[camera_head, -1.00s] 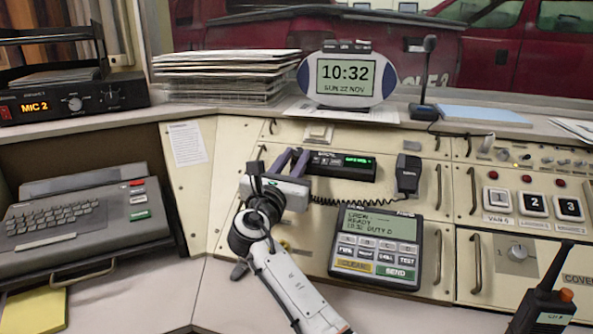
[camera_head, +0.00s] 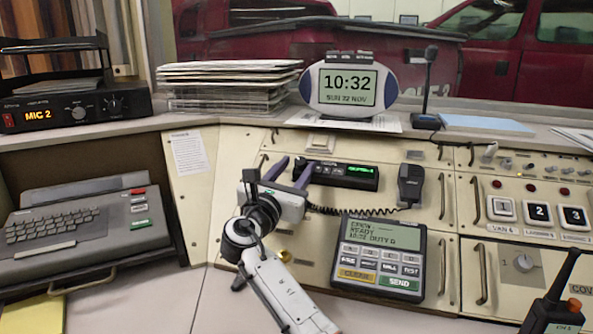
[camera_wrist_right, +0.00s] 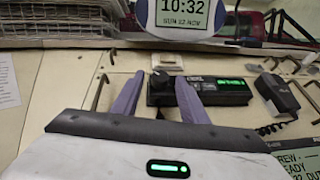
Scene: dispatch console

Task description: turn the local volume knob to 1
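A dark radio unit (camera_head: 345,175) with a green display is on the sloping console. It also shows in the wrist view (camera_wrist_right: 222,92), with a black knob (camera_wrist_right: 160,82) at its left end. I cannot read a label or setting on this knob. My right gripper (camera_head: 289,170) is open, its two purple fingers apart and empty. In the wrist view its fingers (camera_wrist_right: 157,92) are on either side of the knob in the picture; no contact shows. Another knob (camera_head: 523,263), grey, is on the lower right panel. I cannot tell which is the local volume knob. My left gripper is out of view.
A corded handset (camera_head: 410,185) hangs right of the radio, and a keypad terminal (camera_head: 381,257) is below it. A handheld radio (camera_head: 553,310) stands at the lower right. The clock (camera_head: 349,87) and a gooseneck microphone (camera_head: 428,90) stand behind. Metal handles stick out from the panels.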

